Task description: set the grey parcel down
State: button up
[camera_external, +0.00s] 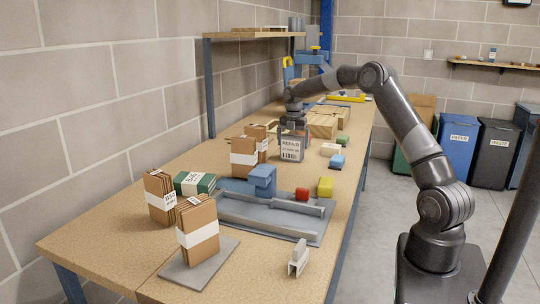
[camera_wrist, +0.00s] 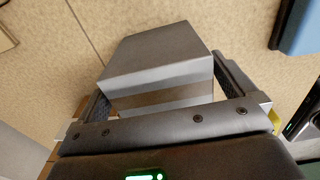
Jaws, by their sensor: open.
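The grey parcel (camera_external: 291,150), a box with a white label on its front, stands on the wooden workbench (camera_external: 120,250) beyond the grey fixture plate. My gripper (camera_external: 293,128) is directly above it, pointing down. In the wrist view the grey parcel (camera_wrist: 160,50) lies between the two fingers of my gripper (camera_wrist: 160,78). The fingers are open, one on each side of it. Its lower edges are partly hidden, but it appears to rest on the bench top.
Brown carton bundles (camera_external: 244,158) stand close to its left. A white box (camera_external: 330,149), a blue block (camera_external: 337,162) and a green block (camera_external: 343,139) lie to its right. Flat brown cartons (camera_external: 322,122) lie behind. The grey fixture plate (camera_external: 300,232) is in front.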

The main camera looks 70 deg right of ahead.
notch_tip(320, 180, up, 11)
jog(key=shift+f, duration=0.1)
jog(key=shift+a+r, duration=0.15)
jog(key=shift+r, duration=0.45)
jog(key=s+a+r+m+t+h, duration=0.1)
jog(key=s+a+r+m, duration=0.25)
jog(key=a, duration=0.55)
jog(key=s+a+r+m, duration=0.2)
jog(key=s+a+r, duration=0.15)
jog(key=a, duration=0.55)
jog(key=s+a+r+m+t+h, duration=0.15)
jog(key=a+r, duration=0.25)
jog(key=a, duration=0.5)
jog(key=s+a+f+m+t, duration=0.1)
jog(key=s+a+f+m, duration=0.1)
jog(key=s, duration=0.5)
jog(key=s+a+f+m+t+y, duration=0.1)
jog(key=s+a+f+m, duration=0.2)
jog(key=s+a+m, duration=0.2)
jog(key=s+a+f+m+t+y, duration=0.1)
jog(key=s+a+f+m, duration=0.2)
jog(key=s+a, duration=0.4)
jog(key=s+m, duration=0.1)
jog(key=s, duration=0.3)
jog(key=shift+s, duration=0.25)
jog(key=shift+y, duration=0.25)
dwell(0.6)
